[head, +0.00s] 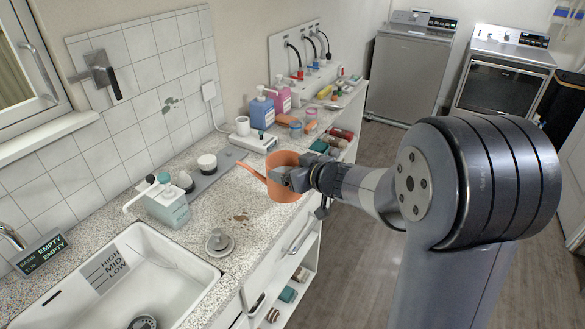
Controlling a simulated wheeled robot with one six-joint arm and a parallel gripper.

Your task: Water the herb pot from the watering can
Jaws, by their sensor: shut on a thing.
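The watering can (285,192) is orange, with a spout pointing left and up towards the wall side. It looks upright, over the counter's front edge in the middle of the picture. My gripper (284,178) is shut on it, coming from the right. The fingers cover part of the can, and I cannot tell whether its base touches the counter. I cannot make out a herb pot in this view.
A white sink (180,262) fills the near left. A teal pump dispenser (167,204), a metal sink plug (219,242) and dark-based cups (207,164) stand nearby. Blue (262,110) and pink bottles (281,97) stand farther back. Speckled counter is free left of the can.

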